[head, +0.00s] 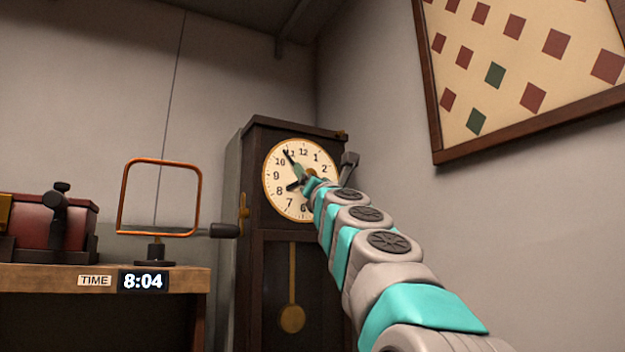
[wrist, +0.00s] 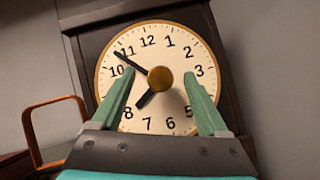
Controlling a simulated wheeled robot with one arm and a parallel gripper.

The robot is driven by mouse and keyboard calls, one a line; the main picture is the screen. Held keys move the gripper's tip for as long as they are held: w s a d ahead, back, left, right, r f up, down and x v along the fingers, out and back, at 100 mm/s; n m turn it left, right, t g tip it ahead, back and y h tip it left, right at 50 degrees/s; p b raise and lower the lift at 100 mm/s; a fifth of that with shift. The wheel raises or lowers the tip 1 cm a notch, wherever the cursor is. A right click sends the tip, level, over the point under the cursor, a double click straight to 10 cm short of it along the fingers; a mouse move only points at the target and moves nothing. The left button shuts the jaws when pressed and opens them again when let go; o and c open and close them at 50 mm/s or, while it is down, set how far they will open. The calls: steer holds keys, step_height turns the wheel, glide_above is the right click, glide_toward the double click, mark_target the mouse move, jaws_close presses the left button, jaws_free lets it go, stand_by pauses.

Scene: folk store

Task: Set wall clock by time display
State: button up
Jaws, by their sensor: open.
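The wall clock (head: 276,158) is the round cream dial of a tall dark wooden case; it also fills the wrist view (wrist: 150,33). Its long minute hand (wrist: 130,60) points between 10 and 11. Its short hour hand (wrist: 145,99) points between 7 and 8. A round brass knob (wrist: 160,79) sits at the dial's centre. The time display (head: 143,281) reads 8:04 on the shelf edge. My gripper (head: 312,181) is at the dial. In the wrist view my gripper (wrist: 158,73) is open, its fingers either side of the knob; contact cannot be told. The fingers hide the 9 and 4.
A wooden shelf (head: 40,280) at left holds a red box (head: 35,222) and an orange metal frame (head: 120,200) on a stand, close beside the clock case (head: 262,245). A framed patterned panel (head: 432,120) hangs on the right wall. The right side is clear.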

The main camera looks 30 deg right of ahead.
steer(key=b+v, duration=0.4)
steer(key=v, duration=0.3)
stand_by(0.5)
steer(key=shift+s+f, duration=0.1)
steer(key=shift+c, duration=0.4)
